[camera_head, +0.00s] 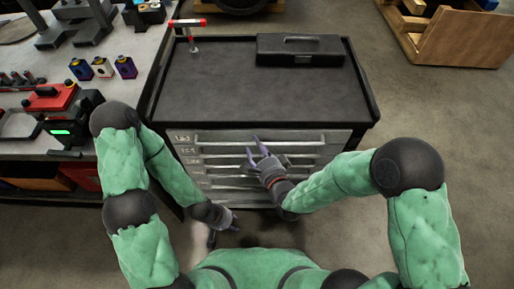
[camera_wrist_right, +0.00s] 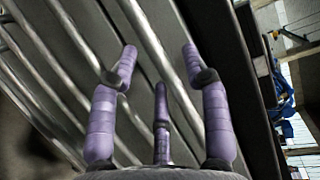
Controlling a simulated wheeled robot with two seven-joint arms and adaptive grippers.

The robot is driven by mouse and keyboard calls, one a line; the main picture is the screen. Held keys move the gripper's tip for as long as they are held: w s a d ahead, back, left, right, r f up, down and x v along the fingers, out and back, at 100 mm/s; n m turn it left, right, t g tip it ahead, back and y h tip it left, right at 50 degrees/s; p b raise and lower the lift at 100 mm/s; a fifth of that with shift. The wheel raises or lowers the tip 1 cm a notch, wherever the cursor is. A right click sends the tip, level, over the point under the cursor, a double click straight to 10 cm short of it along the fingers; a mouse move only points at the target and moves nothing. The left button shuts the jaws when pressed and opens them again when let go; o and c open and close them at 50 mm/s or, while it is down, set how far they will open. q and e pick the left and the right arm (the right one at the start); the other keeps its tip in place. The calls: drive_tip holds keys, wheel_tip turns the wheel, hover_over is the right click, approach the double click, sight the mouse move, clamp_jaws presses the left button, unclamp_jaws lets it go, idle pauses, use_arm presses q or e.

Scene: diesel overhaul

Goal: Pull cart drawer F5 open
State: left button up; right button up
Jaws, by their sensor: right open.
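The drawer cart (camera_head: 225,95) stands in front of me, with a stack of grey drawer fronts (camera_head: 186,152) and long bar handles below its dark top. Small labels sit at the left of the fronts; they are too small to read, so I cannot tell which drawer is F5. The drawers look shut. My right gripper (camera_head: 254,146) is open and empty before the upper drawers. In the right wrist view its purple fingers (camera_wrist_right: 160,55) are spread over the fronts and slanting handles (camera_wrist_right: 85,55), with no handle visibly gripped. My left gripper (camera_head: 223,235) hangs low before the cart, its opening unclear.
A black toolbox (camera_head: 300,51) and a red-and-silver tool (camera_head: 190,30) are on the cart top. A workbench (camera_head: 95,62) with parts and a red device stands close on the left. A wooden crate (camera_head: 455,35) is at the back right. The floor right of the cart is clear.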

drive_tip(key=shift+w+a, duration=0.1)
drive_tip(key=shift+w, duration=0.15)
clamp_jaws()
drive_tip(key=shift+s, duration=0.15)
